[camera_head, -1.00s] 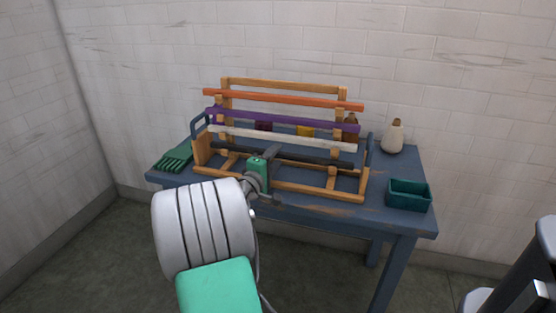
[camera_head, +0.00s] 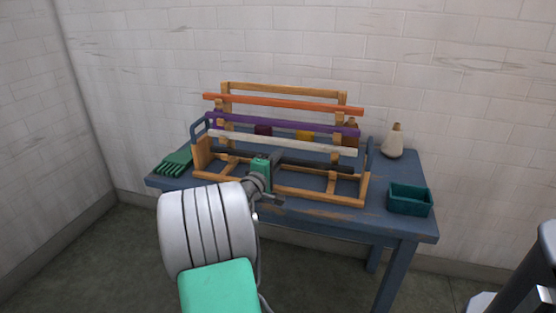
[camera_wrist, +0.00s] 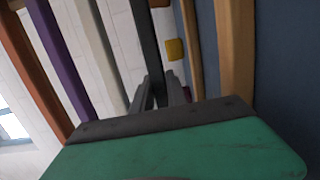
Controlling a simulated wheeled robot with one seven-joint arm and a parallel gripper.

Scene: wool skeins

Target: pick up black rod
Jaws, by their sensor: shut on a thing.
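The black rod (camera_head: 318,164) is the lowest rod on the wooden rack, below the white one. My gripper (camera_head: 276,158) is at the rod's left-middle part, in front of the rack, and is shut on it. In the wrist view the rod (camera_wrist: 146,40) runs up from between the two dark fingers (camera_wrist: 160,97). The head view does not show clearly whether the rod still touches its rests. Part of the rod is hidden behind my gripper.
The wooden rack (camera_head: 285,88) also carries an orange rod (camera_head: 285,104), a purple rod (camera_head: 285,125) and a white rod (camera_head: 285,143) above.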

